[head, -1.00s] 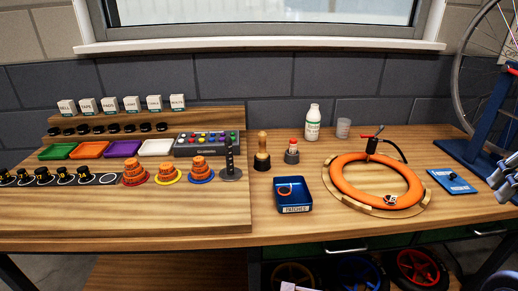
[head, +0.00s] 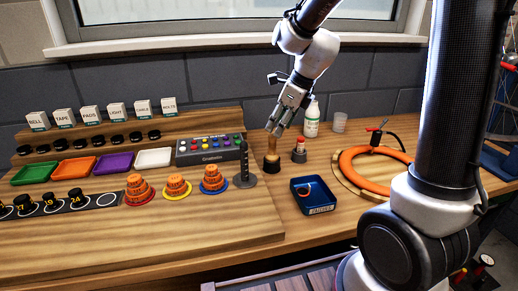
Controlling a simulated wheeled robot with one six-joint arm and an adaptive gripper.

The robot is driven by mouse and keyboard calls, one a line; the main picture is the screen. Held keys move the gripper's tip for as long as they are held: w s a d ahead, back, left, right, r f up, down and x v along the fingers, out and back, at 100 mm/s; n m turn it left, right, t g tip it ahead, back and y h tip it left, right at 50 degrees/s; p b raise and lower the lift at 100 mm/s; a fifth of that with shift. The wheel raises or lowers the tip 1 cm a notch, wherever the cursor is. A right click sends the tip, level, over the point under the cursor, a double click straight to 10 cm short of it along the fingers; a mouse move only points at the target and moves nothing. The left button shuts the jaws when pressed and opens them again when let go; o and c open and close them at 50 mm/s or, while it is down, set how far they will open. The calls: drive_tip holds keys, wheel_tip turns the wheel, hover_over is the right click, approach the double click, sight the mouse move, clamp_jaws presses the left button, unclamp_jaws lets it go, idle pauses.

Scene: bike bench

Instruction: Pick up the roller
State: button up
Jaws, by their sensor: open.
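The roller looks to be the wooden-handled tool (head: 271,147) standing upright in a dark round base on the bench, right of the black post. My gripper (head: 275,130) comes down from above in the head view, with its fingers pointing down. It is open, with its fingertips at the top of the wooden handle. The fingers partly cover the handle's top, and I cannot tell whether they touch it.
A red-capped bottle (head: 299,150) stands close on the right, with a white bottle (head: 312,121) behind it. A blue patches tray (head: 315,205) sits in front. The black post (head: 245,165) is left. An orange tube ring (head: 352,178) lies right, partly behind my arm.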

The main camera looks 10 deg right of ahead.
sight(272, 142)
drive_tip(key=shift+m, duration=0.3)
drive_tip(key=x, duration=0.8)
drive_tip(key=shift+s+d, duration=0.2)
clamp_jaws()
wheel_tip(272, 142, up, 10)
